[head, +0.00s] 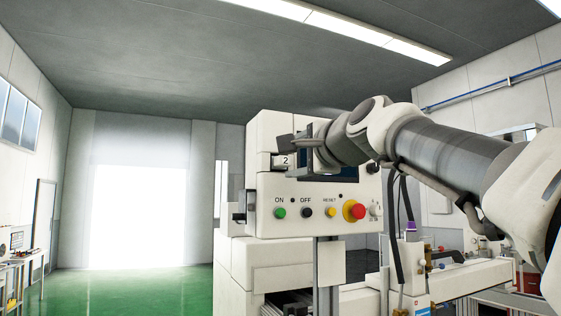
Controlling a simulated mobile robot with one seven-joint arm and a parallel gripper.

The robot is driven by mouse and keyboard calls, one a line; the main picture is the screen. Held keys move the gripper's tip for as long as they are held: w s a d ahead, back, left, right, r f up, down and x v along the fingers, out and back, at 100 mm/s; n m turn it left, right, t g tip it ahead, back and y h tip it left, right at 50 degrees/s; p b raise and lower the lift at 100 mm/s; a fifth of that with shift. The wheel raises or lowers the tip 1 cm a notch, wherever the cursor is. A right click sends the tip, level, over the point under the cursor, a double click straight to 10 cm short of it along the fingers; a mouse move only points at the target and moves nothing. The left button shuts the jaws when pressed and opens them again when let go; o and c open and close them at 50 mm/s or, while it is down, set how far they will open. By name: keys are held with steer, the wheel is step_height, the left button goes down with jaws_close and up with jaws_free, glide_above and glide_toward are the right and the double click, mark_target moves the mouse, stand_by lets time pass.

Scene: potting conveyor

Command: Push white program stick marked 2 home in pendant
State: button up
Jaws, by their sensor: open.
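The white program stick (284,161) marked 2 shows at the upper left of the pendant (265,190), a white box with a row of controls on its front. How deep the stick sits in its slot is not clear. My gripper (295,157) is open, right up at the stick and in front of the pendant's screen. The gripper body covers the stick's right side and part of the screen. I cannot tell whether a finger touches the stick.
Below the gripper are a green ON button (280,213), a black OFF button (306,212), a RESET button (330,212) and a red emergency stop (355,211). Conveyor equipment (465,277) stands at the lower right. The green floor (150,293) at left is clear.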

steer(key=b+v, duration=0.3)
steer(key=v, duration=1.3)
step_height(320, 180, down, 28)
steer(key=s+n+g+h, duration=0.2)
steer(key=n+g+h, duration=0.2)
steer(key=n+g, duration=0.25)
steer(key=s+d+f+n+g+h, duration=0.1)
steer(key=s+f+n, duration=0.1)
steer(key=f, duration=0.6)
steer(key=s+d+f+n+g+h, duration=0.1)
steer(key=s+f+n+g, duration=0.1)
steer(key=s+f, duration=0.3)
steer(key=s+d+f+n+g+h+b, duration=0.1)
steer(key=s+d+f+n, duration=0.1)
steer(key=f, duration=0.9)
steer(key=shift+s+n, duration=0.45)
steer(key=shift+s, duration=0.55)
steer(key=shift+d+g, duration=0.15)
steer(key=shift+g, duration=0.1)
